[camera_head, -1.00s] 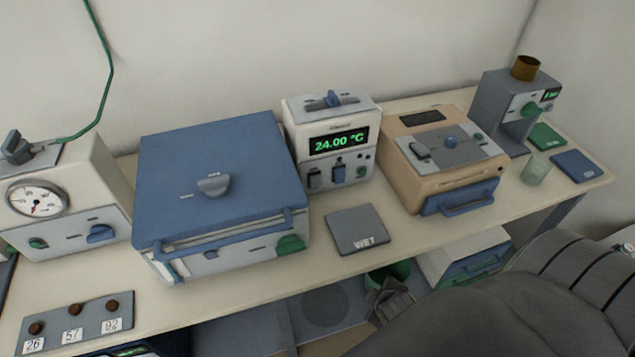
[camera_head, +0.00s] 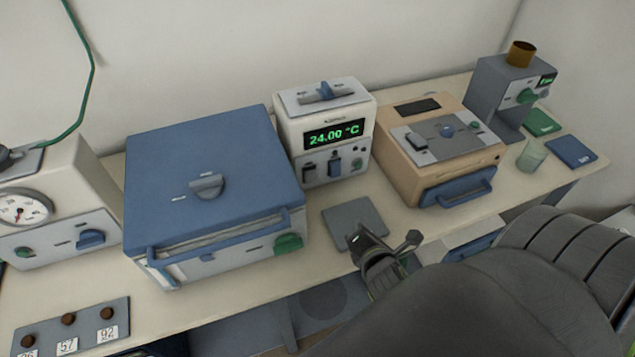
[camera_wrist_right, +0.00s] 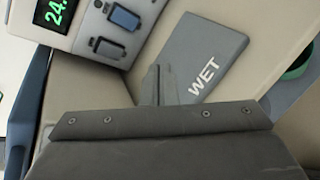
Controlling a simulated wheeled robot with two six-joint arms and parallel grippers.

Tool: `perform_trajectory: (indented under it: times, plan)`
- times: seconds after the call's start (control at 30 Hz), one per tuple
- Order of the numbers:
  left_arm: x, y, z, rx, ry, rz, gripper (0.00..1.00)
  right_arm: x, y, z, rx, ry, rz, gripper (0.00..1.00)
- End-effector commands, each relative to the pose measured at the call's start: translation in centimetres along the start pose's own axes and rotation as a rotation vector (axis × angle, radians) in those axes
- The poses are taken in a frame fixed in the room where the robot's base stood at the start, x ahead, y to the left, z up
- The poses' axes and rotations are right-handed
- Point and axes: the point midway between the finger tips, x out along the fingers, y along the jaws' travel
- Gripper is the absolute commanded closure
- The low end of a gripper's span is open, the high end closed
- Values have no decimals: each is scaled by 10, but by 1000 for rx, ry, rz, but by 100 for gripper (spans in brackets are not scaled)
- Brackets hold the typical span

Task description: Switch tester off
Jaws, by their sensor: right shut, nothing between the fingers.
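No device in view is labelled tester that I can read. A white box (camera_head: 327,120) stands at the back middle with a lit green 24.00 °C display, a blue-handled switch on top and small switches on its front. It also shows in part in the right wrist view (camera_wrist_right: 85,38). A grey device (camera_head: 497,98) with a lit green display and a green knob stands at the far right. My right gripper (camera_head: 357,236) is shut and empty over the grey WET plate (camera_head: 350,215), in front of the white box. Its fingers (camera_wrist_right: 158,84) also show in the wrist view. My left gripper is out of view.
A blue-lidded furnace (camera_head: 215,165) stands left of the white box, a tan furnace (camera_head: 440,150) right of it. A gauge box (camera_head: 60,200) is at far left. The grey plate lies flat on the bench.

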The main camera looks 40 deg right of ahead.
Motion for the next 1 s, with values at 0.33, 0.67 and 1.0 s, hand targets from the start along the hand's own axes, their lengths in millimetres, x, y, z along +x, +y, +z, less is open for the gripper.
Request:
perform_trajectory:
  times: [0.33,0.67,1.0]
  plan:
    - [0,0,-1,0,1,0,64,6,33,-16,-643,-97,213,100]
    - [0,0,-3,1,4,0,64,5,45,-26,-892,-152,290,100]
    - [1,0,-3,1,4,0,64,6,46,-26,-895,-153,290,100]
